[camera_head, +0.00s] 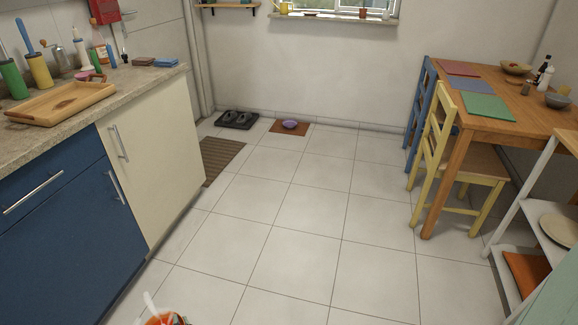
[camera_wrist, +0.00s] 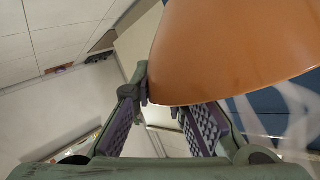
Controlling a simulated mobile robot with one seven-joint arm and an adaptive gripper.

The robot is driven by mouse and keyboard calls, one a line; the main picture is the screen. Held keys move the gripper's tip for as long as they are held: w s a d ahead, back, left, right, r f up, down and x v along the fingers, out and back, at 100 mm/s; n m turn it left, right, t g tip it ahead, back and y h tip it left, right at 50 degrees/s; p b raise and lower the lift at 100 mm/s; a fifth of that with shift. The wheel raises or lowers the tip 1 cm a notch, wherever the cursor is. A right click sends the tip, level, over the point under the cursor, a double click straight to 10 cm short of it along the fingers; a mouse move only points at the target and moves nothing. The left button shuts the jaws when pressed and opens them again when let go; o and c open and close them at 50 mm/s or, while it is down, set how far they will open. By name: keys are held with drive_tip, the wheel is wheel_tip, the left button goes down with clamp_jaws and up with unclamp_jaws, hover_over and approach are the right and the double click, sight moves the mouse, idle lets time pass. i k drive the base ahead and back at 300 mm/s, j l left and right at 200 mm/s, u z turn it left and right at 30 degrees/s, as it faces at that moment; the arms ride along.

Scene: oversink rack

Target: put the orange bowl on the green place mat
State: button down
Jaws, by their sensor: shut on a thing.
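The orange bowl (camera_wrist: 235,50) fills the upper right of the wrist view, its smooth curved side close to the camera. My gripper (camera_wrist: 165,103) is shut on the bowl's edge, with its ridged finger pads on either side. An orange piece, seemingly the same bowl (camera_head: 158,321), shows at the bottom edge of the head view, mostly cut off. The green place mat (camera_head: 487,107) lies flat on the wooden table (camera_head: 520,124) at the right of the head view, on the table's near left part. Its visible surface is bare.
A pink mat (camera_head: 459,68) lies behind the green one. Bowls and bottles stand along the table's right side. A yellow chair (camera_head: 437,140) and a blue chair (camera_head: 419,110) stand at its left. A white shelf (camera_head: 518,215) is at right. The tiled floor (camera_head: 300,220) between counter and table is clear.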

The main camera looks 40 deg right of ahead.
sight(480, 103)
drive_tip(key=i+l+z, duration=0.15)
drive_tip(key=l+z, duration=0.25)
drive_tip(key=i+l+z, duration=0.2)
drive_tip(key=l+z, duration=0.2)
drive_tip(key=i+l+z, duration=0.35)
drive_tip(key=i+l, duration=0.35)
drive_tip(key=l, duration=0.1)
